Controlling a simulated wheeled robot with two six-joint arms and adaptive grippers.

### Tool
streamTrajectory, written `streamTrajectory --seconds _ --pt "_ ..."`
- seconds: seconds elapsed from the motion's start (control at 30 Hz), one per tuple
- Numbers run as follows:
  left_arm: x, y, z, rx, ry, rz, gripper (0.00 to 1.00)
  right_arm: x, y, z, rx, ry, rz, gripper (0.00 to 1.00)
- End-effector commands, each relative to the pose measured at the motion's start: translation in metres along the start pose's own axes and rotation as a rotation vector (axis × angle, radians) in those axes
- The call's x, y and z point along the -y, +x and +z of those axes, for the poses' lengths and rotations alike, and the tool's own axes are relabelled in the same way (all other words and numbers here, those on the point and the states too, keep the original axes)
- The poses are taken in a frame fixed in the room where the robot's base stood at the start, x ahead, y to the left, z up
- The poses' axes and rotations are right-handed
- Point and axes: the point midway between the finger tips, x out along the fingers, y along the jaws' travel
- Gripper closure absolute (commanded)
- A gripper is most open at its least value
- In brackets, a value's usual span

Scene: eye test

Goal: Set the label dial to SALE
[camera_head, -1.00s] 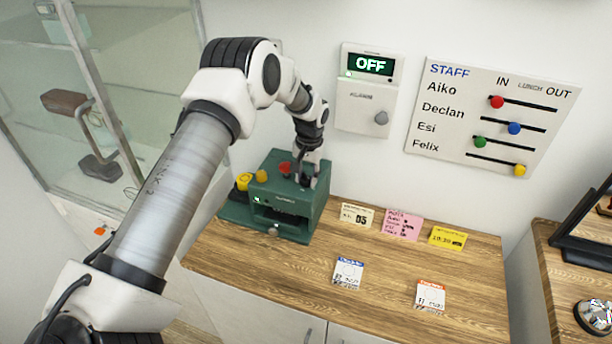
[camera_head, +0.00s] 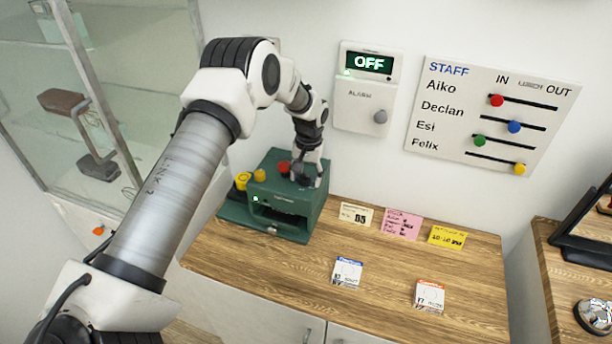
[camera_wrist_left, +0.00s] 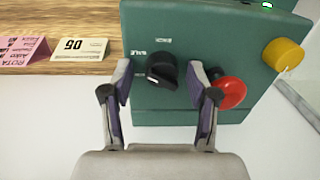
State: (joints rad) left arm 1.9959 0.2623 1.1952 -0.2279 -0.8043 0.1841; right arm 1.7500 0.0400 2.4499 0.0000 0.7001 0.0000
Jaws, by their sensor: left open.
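The green label machine (camera_head: 272,210) stands at the left end of the wooden counter. Its black label dial (camera_wrist_left: 162,70) shows in the wrist view, with a short white mark on its lower left part. Small white labels sit around the dial; the one to its left seems to read SALE, the other is too blurred. My left gripper (camera_wrist_left: 160,85) is open, one finger on each side of the dial; I cannot tell whether they touch it. In the head view my left gripper (camera_head: 309,174) is over the machine's top right and largely covers the dial. My right gripper is out of view.
A red knob (camera_wrist_left: 230,93) sits close beside one finger, with a yellow knob (camera_wrist_left: 283,54) beyond. Several small cards, including a pink card (camera_head: 401,224), stand on the counter (camera_head: 390,270). An alarm panel (camera_head: 366,88) reading OFF and a staff board (camera_head: 490,115) hang behind.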

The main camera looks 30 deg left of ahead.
Motion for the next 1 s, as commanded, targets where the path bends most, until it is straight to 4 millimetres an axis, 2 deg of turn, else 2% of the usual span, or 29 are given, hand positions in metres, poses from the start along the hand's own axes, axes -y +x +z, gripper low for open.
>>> streamTrajectory --seconds 0.17,0.5,0.6,0.73,1.0 --pt "0.0 -0.014 -0.001 -0.003 0.0 0.001 0.41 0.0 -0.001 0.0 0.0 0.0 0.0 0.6" --pt "-0.001 -0.094 -0.002 -0.002 0.0 0.0 0.41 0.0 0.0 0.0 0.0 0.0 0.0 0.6" --pt "-0.001 -0.11 -0.003 0.0 0.001 0.0 0.41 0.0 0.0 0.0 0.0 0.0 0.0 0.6" --pt "-0.001 -0.118 -0.002 0.003 0.001 -0.001 0.41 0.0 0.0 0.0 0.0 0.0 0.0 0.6" --pt "-0.001 -0.118 -0.002 0.003 0.001 -0.001 0.41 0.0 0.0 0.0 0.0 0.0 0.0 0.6"
